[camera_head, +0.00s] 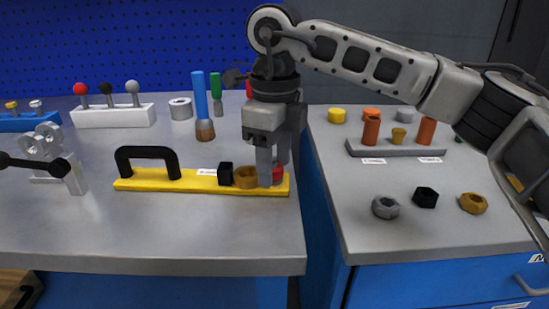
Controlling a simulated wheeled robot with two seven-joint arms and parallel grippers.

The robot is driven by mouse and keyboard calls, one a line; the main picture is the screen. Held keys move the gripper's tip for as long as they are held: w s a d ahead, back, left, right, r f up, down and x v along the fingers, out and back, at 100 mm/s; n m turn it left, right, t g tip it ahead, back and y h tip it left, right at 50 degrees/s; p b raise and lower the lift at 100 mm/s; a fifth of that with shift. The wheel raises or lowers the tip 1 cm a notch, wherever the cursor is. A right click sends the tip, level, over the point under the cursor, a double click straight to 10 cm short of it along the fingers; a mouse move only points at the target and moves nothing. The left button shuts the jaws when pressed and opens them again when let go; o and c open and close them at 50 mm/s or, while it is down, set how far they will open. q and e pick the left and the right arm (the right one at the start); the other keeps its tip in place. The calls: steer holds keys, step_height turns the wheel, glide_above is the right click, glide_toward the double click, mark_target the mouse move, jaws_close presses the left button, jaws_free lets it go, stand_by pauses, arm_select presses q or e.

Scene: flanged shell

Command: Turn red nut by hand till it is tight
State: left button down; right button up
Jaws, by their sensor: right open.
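The red nut (278,173) sits at the right end of the yellow bar (205,187) on the left table, partly hidden behind my right gripper's fingers. My right gripper (271,178) points straight down over it, with its fingers at the nut's height. The fingers are open; I cannot tell whether they touch the nut. A brass-coloured nut (244,178) and a black nut (225,174) sit to its left on the same bar. My left gripper is not in view.
A black handle (147,153) rises from the bar's left part. Brushes (203,110) stand behind the bar. A white block with knobs (113,116) is at the back left. Loose nuts (426,197) lie on the right table, beyond a gap between the tables.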

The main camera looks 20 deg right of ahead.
mark_target(274, 167)
step_height(274, 167, up, 7)
steer(key=shift+f+p, duration=0.1)
steer(key=shift+p, duration=0.7)
arm_select(q)
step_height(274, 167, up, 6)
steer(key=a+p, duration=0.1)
steer(key=p, duration=0.1)
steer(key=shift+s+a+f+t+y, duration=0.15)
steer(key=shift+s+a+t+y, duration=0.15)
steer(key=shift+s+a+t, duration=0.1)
arm_select(e)
step_height(274, 167, up, 9)
arm_select(q)
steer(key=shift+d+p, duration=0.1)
steer(key=shift+p, duration=0.25)
